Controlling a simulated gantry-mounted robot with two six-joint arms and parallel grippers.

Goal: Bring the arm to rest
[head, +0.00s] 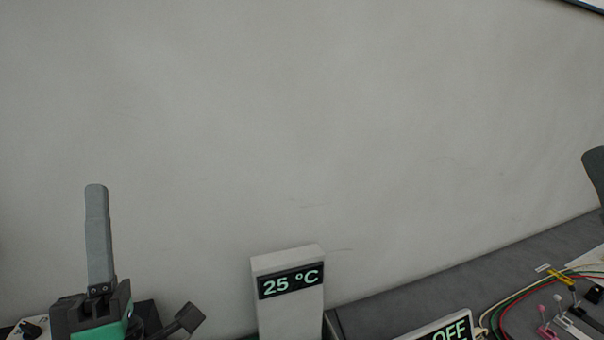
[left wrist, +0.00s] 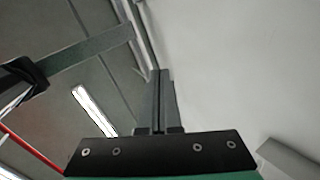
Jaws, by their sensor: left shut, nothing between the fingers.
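My left gripper (head: 95,190) points straight up at the left of the head view, in front of the pale wall. Its long grey fingers are together and hold nothing. In the left wrist view the shut fingers (left wrist: 160,75) rise from a black plate with screws, with no object at the tips. My right gripper is in neither view.
A white post with a "25 °C" display (head: 288,284) stands right of the left gripper. An "OFF" display (head: 448,330) and coloured cables (head: 510,310) are at lower right. The wall (head: 300,120) fills the back. A ceiling light (left wrist: 95,110) shows in the wrist view.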

